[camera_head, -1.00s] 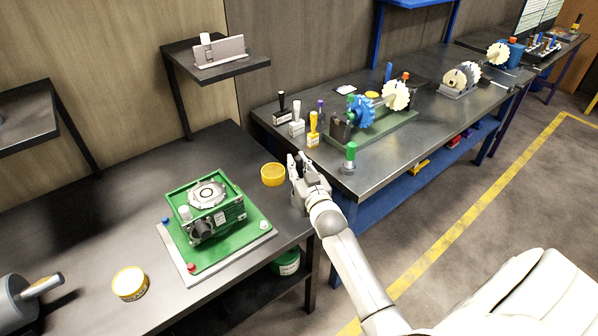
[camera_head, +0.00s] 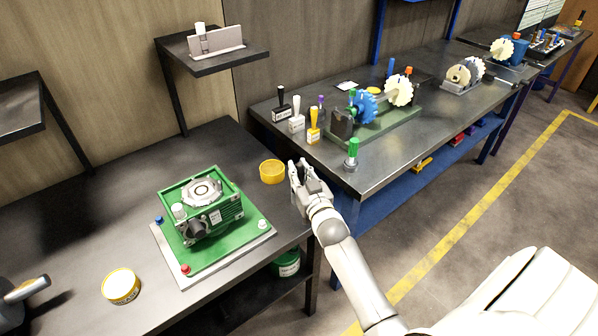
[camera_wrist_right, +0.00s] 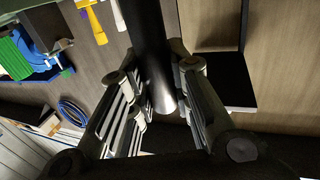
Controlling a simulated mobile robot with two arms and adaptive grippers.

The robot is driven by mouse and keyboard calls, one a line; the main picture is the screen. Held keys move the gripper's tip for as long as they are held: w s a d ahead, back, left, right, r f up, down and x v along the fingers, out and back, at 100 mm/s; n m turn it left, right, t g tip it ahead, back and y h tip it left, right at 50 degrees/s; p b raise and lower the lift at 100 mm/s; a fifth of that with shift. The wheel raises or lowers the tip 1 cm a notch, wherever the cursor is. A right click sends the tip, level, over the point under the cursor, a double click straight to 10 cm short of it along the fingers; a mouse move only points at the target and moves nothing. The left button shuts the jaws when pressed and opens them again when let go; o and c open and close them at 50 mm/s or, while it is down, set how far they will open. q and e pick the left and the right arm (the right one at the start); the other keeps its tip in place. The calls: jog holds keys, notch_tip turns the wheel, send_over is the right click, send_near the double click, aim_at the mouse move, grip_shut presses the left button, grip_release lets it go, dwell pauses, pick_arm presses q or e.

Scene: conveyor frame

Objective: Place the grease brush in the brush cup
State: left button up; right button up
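The right gripper (camera_head: 297,166) is at the right edge of the near bench, just right of a small yellow cup (camera_head: 272,172), which I take as the brush cup. In the right wrist view, a dark round handle (camera_wrist_right: 150,45), which I take as the grease brush, lies between the two fingers (camera_wrist_right: 158,72). The fingers seem closed on it from both sides. Its end points toward the palm; the bristles are out of view. In the head view the gripper hides the brush. The brush is apart from the cup as far as I can see.
A green gearbox (camera_head: 205,213) on a green and grey plate (camera_head: 243,240) fills the near bench's middle. A yellow-rimmed tin (camera_head: 121,286) stands left of it. A shelf (camera_head: 225,58) hangs behind.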

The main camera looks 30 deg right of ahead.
jog(key=o, duration=0.4)
jog(key=shift+w, duration=0.1)
jog(key=shift+r, duration=0.15)
jog(key=b+v, duration=0.1)
jog(key=v, duration=1.1)
